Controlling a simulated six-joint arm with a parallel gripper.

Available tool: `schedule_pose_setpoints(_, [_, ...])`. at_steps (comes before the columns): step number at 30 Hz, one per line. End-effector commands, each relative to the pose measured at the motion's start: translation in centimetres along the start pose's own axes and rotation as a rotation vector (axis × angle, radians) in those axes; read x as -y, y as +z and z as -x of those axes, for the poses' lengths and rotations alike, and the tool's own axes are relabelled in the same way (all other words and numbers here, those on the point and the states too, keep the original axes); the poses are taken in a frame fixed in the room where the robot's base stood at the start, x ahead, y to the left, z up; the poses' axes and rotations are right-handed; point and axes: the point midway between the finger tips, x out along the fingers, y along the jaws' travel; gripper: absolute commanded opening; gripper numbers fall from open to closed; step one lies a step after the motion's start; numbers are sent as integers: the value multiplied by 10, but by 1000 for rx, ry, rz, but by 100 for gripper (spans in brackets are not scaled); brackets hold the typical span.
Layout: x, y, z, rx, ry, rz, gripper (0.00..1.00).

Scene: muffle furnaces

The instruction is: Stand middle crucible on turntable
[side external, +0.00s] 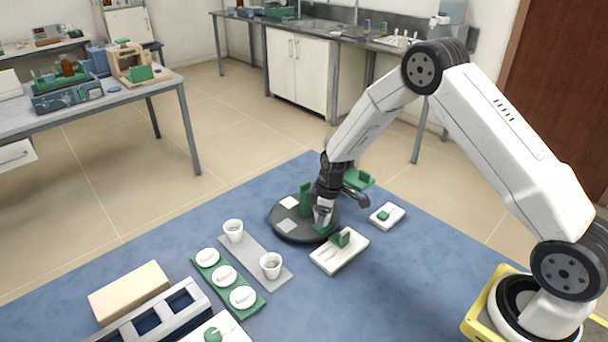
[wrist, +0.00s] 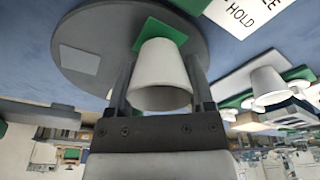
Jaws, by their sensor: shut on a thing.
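My gripper (side external: 323,212) is shut on a white crucible (wrist: 160,76), one finger on each side of it in the wrist view. The crucible is over a green square pad (wrist: 166,32) on the dark round turntable (side external: 283,232). Its base is at or just above the pad; I cannot tell whether it touches. In the side view the crucible (side external: 322,216) is partly hidden by my gripper. Two other white crucibles stand on the grey strip, one at the far end (side external: 233,231) and one at the near end (side external: 270,265), with a bare space between them.
The turntable has pale square pads (side external: 287,226) and a green upright block (side external: 305,199). A green rack with several white lids (side external: 224,275) is left of the strip.

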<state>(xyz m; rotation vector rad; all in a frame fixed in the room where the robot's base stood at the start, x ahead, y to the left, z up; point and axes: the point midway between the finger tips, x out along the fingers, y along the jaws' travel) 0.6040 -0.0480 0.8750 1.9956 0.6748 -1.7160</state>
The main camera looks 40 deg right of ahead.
Motion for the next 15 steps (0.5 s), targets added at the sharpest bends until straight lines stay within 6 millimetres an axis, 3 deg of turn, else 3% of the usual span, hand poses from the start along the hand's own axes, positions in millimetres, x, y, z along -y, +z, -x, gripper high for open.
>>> schedule_pose_setpoints(15, [0,1,-9,0,0,0,12])
